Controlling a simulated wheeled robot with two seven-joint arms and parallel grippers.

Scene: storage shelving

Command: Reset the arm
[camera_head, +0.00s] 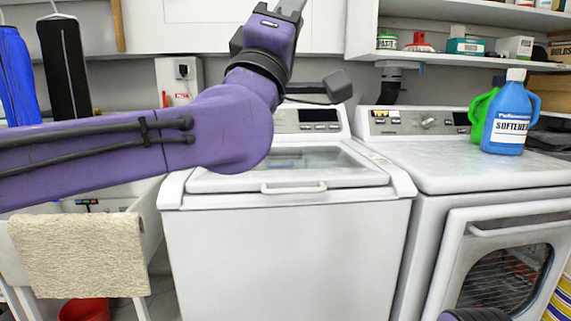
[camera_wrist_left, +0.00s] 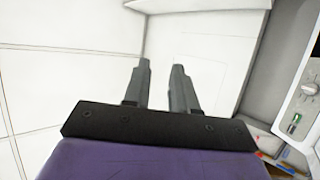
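My left arm, purple, comes in from the left of the head view and bends upward in front of the washer. My left gripper (camera_head: 291,6) is at the top edge of the head view, partly cut off. In the left wrist view my left gripper (camera_wrist_left: 160,64) has its two grey fingers apart, with nothing between them. They point toward white panels. My right gripper is not in view; a dark rounded part, probably of my right arm, shows at the bottom edge of the head view.
A white top-loading washer (camera_head: 290,250) with its lid closed stands in front. A dryer (camera_head: 440,173) at right carries a blue softener bottle (camera_head: 508,118) and a green bottle. Shelves are at upper right. A beige towel (camera_head: 80,255) and red bucket (camera_head: 84,310) are at lower left.

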